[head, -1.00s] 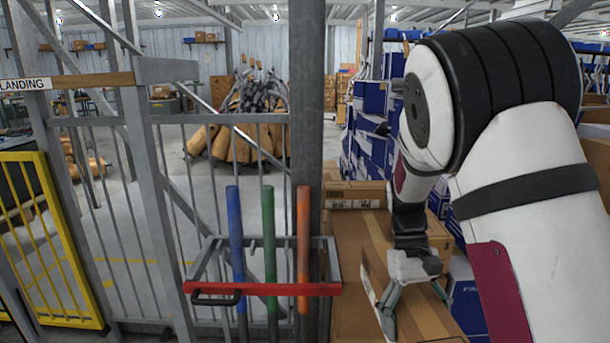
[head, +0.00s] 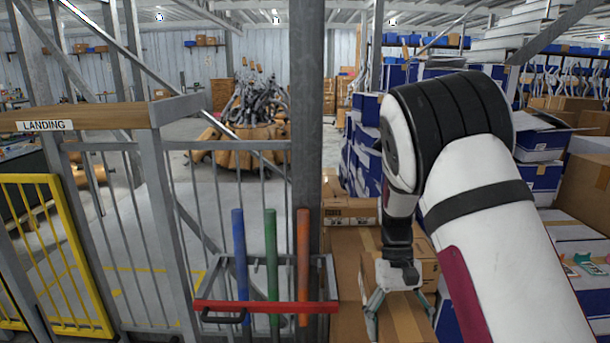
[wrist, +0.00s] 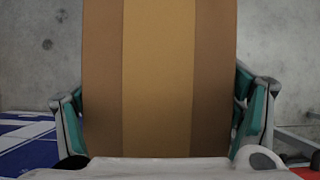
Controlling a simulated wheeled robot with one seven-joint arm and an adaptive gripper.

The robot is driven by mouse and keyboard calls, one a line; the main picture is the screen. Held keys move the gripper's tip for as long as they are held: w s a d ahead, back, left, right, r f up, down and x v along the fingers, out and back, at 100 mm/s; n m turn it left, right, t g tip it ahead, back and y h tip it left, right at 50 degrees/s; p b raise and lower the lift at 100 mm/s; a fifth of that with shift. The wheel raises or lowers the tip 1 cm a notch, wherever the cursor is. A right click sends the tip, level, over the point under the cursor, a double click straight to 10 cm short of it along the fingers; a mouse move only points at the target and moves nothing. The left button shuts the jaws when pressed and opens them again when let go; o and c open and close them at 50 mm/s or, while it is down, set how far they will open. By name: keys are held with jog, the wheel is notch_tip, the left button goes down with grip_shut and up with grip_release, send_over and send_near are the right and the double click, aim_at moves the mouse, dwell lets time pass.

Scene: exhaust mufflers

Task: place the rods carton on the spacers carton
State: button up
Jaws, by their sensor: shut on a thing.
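My gripper (head: 402,308) is at the lower right of the head view, pointing down. It is shut on a brown carton (head: 404,328) with a lighter tape strip. In the wrist view the held carton (wrist: 158,80) fills the middle, with one teal-padded finger on each side. I cannot read a name on it. Another brown carton (head: 345,212) with a dark printed label lies behind, left of my arm; its print is too small to read. Further brown carton surfaces lie below and beside the gripper, partly hidden by it. I cannot tell which is the spacers carton.
A grey post (head: 306,100) and a red-fronted rack (head: 265,307) with blue, green and orange bars stand left of the gripper. Blue-and-white boxes (head: 366,165) are stacked behind the arm. Grey railings and a yellow gate (head: 60,250) are at left. Bare concrete floor shows in the wrist view.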

aim_at(407, 328)
jog(key=r+p, duration=0.1)
jog(key=s+r+p, duration=0.1)
jog(key=p, duration=0.1)
jog(key=r+p, duration=0.1)
jog(key=p, duration=0.1)
jog(key=shift+s, duration=0.25)
jog(key=p, duration=0.2)
jog(key=shift+s+r+p, duration=0.35)
jog(key=shift+s+r, duration=0.05)
jog(key=shift+d, duration=0.1)
